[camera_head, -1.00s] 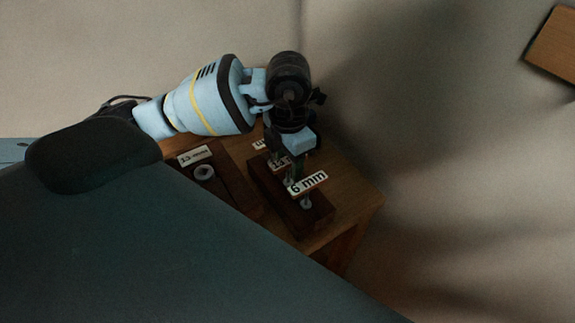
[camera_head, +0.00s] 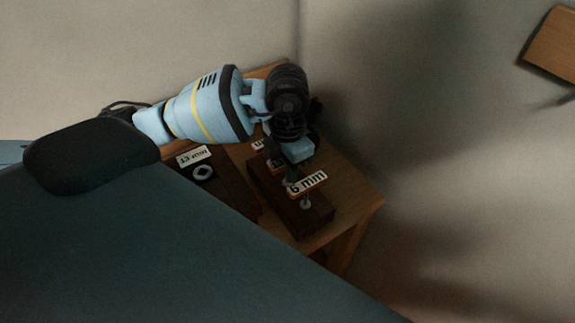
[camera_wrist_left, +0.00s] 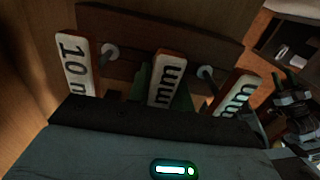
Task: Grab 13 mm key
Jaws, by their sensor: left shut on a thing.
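My left gripper (camera_head: 290,166) reaches down over a dark wooden holder (camera_head: 316,217) with several tagged keys. The front key, tagged 6 mm (camera_head: 307,183), is clear of it. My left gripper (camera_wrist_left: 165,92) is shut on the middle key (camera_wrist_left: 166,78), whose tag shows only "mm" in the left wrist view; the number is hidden. By its place between the 10 mm key (camera_wrist_left: 75,65) and the key at the right (camera_wrist_left: 237,93), it appears to be the 13 mm key. It still seems to be in the holder.
A dark board (camera_head: 235,197) with a white label (camera_head: 194,156) and a pale hex fitting (camera_head: 203,173) lies left of the holder. Both are on a small wooden table (camera_head: 350,196) in a wall corner. The table's right side is bare. A wooden panel (camera_head: 553,45) is at upper right.

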